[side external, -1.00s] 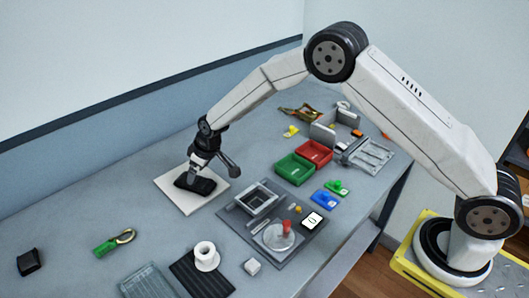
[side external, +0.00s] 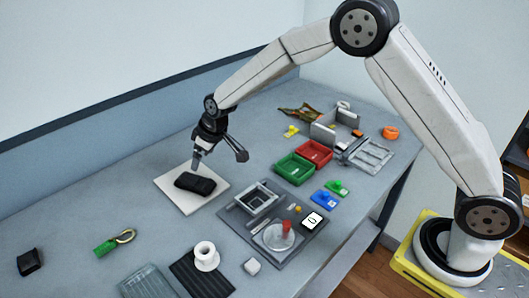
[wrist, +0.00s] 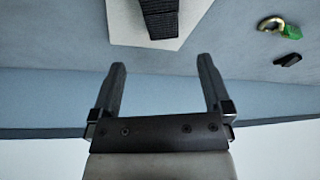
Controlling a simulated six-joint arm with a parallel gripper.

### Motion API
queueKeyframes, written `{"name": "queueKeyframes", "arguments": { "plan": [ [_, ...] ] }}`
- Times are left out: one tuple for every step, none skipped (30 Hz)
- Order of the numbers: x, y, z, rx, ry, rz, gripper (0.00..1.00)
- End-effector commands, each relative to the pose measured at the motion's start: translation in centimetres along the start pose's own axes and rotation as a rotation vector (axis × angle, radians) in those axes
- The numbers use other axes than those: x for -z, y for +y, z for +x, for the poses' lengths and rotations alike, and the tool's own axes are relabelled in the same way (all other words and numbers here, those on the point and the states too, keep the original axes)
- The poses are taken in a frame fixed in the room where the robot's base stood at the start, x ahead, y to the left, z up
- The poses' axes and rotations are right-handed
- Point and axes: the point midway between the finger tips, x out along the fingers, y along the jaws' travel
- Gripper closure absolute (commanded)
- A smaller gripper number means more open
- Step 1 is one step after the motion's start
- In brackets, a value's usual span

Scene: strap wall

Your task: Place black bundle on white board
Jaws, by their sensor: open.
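The black bundle (side external: 195,183) lies flat on the white board (side external: 212,200), near its middle. It also shows at the top of the wrist view (wrist: 160,18), with the white board (wrist: 122,20) around it. My gripper (side external: 197,166) is above the bundle, apart from it. In the wrist view my gripper (wrist: 162,75) has its two fingers spread with nothing between them.
A green strap with a metal hook (side external: 113,242) and a small black block (side external: 29,262) lie to the left. A white cup (side external: 206,256) stands in front on a black ribbed mat (side external: 202,279). Green (side external: 295,168) and red (side external: 315,153) bins stand to the right.

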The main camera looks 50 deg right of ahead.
Motion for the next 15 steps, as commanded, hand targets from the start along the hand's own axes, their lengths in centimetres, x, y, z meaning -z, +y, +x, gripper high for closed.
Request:
{"name": "queueKeyframes", "arguments": {
  "plan": [
    [0.0,0.0,0.0,0.000,0.000,0.000,0.00],
    [0.0,0.0,0.0,0.000,0.000,0.000,0.00],
    [0.0,0.0,0.0,0.000,0.000,0.000,0.00],
    [0.0,0.0,0.0,0.000,0.000,0.000,0.00],
    [0.0,0.0,0.0,0.000,0.000,0.000,0.00],
    [0.0,0.0,0.0,0.000,0.000,0.000,0.00],
    [0.0,0.0,0.0,0.000,0.000,0.000,0.00],
    [0.0,0.0,0.0,0.000,0.000,0.000,0.00],
    [-0.1,0.0,-0.1,0.000,0.000,0.001,0.00],
    [-0.1,0.1,-0.1,-0.001,-0.001,0.002,0.00],
    [-0.2,0.1,-0.2,-0.002,-0.002,0.004,0.00],
    [-0.4,0.2,-0.4,-0.003,-0.003,0.008,0.00],
    [-0.6,0.3,-0.6,-0.004,-0.005,0.011,0.00],
    [-0.8,0.4,-0.8,-0.006,-0.006,0.016,0.00],
    [-1.2,0.5,-1.2,-0.008,-0.010,0.023,0.00]
  ]
}}
